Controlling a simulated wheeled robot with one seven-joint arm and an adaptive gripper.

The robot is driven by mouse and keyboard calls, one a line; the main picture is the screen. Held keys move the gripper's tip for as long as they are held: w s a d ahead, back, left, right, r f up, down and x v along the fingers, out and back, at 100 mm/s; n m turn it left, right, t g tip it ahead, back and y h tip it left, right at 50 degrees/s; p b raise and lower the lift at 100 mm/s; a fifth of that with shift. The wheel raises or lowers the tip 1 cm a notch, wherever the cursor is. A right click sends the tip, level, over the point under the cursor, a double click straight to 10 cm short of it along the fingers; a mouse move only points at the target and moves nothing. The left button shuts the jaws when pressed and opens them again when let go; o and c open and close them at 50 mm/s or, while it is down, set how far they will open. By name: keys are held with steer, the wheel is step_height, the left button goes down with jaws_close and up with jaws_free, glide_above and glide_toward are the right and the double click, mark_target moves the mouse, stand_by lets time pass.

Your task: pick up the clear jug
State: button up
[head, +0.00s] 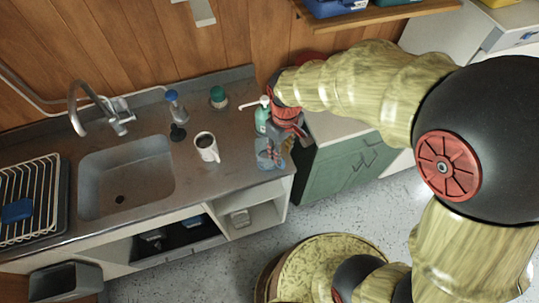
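The clear jug (267,156) looks like a see-through, bluish vessel at the right front corner of the steel counter, below the white-topped pump bottle. My gripper (289,142) is at the end of my arm, just to the upper right of the jug and very close to it. Its red body shows, but its fingertips are small and partly overlap the jug and the counter edge. I cannot tell whether the fingers touch the jug or how far apart they are.
A green pump bottle (262,117) stands close behind the jug. A white mug (207,147) of dark liquid is to the left, with the sink (127,175) beyond it. A blue-capped bottle (174,105) and a green-capped jar (218,97) stand near the wall.

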mark_target(283, 167)
step_height(283, 167, down, 6)
steer(key=shift+f+b, duration=0.1)
steer(key=shift+b, duration=0.55)
steer(key=shift+w+d+f+b, duration=0.1)
steer(key=shift+f+b, duration=0.15)
steer(key=shift+f, duration=0.65)
steer(key=shift+d+f+b, duration=0.15)
steer(key=shift+f+b, duration=0.1)
steer(key=shift+f, duration=0.7)
steer(key=shift+w+d+f+b, duration=0.1)
steer(key=shift+f+b, duration=0.15)
steer(key=shift+f, duration=0.65)
steer(key=c, duration=0.3)
jaws_close()
steer(key=shift+r, duration=0.1)
